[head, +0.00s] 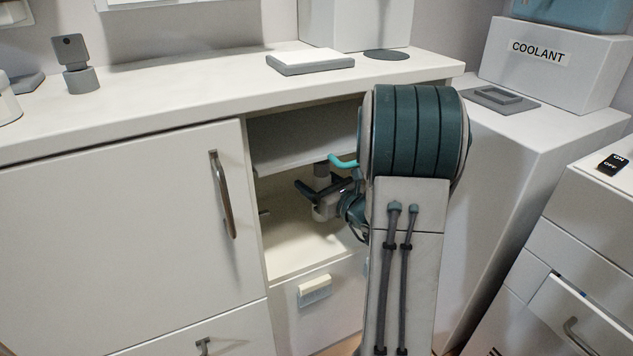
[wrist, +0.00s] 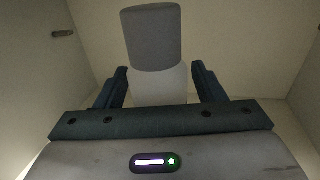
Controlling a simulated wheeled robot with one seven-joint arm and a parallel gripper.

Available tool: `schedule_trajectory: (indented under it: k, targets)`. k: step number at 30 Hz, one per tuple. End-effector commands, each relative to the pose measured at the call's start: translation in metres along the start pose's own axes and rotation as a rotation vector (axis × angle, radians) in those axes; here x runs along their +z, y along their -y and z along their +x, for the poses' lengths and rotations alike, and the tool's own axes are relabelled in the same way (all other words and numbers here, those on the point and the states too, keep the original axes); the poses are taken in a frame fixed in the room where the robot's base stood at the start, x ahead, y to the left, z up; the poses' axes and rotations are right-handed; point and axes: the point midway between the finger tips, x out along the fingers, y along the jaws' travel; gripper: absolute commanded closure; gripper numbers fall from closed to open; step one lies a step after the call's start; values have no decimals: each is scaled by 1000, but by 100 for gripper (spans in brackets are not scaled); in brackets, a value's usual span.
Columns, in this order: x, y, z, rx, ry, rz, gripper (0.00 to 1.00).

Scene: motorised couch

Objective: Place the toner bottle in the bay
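The toner bottle, with a grey cap and white body, stands upright between the fingers of my gripper in the wrist view (wrist: 152,38). It also shows in the head view (head: 321,171), inside the open compartment (head: 300,250) under the counter. My gripper (wrist: 160,80) reaches into this compartment, with one finger on each side of the white body. The fingers lie very close to the bottle, and I cannot tell whether they press on it. The bottle's base is hidden behind my gripper in the wrist view. My arm hides the right part of the compartment.
A closed cabinet door (head: 120,215) with a vertical handle (head: 223,195) borders the compartment on the left. The counter (head: 150,95) is above, and a drawer (head: 316,310) is below. A coolant box (head: 555,65) stands at the right. A partly open drawer (head: 580,320) is at lower right.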

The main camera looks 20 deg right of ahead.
Motion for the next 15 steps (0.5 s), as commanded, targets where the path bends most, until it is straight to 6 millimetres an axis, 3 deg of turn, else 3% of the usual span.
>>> schedule_trajectory:
  k: [8, 15]
  targets:
    - [4, 0, 0, 0, 2, -2, 37]
    - [6, 2, -41, -5, -3, 2, 37]
